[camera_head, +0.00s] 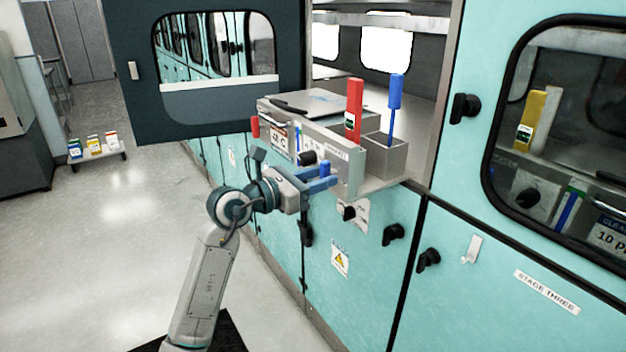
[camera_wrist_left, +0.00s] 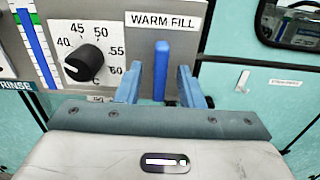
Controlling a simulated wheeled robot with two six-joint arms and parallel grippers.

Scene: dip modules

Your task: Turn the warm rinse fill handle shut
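The warm rinse fill handle (camera_wrist_left: 161,70) is a blue bar standing upright under the "WARM FILL" label (camera_wrist_left: 163,20) in the left wrist view. In the head view its blue top (camera_head: 325,167) shows just above my left fingers. My left gripper (camera_wrist_left: 160,88) is open, with one blue finger on each side of the handle and a visible gap to each. In the head view my left gripper (camera_head: 320,183) is at the front of the grey control panel (camera_head: 346,172). The handle's lower end is partly hidden by my gripper body. My right gripper is not in view.
A black temperature knob (camera_wrist_left: 86,62) with a dial sits left of the handle. A red upright handle (camera_head: 354,110) and a blue-handled tool (camera_head: 394,105) in a grey holder (camera_head: 384,158) stand behind the panel. An open dark door (camera_head: 210,110) is to the left.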

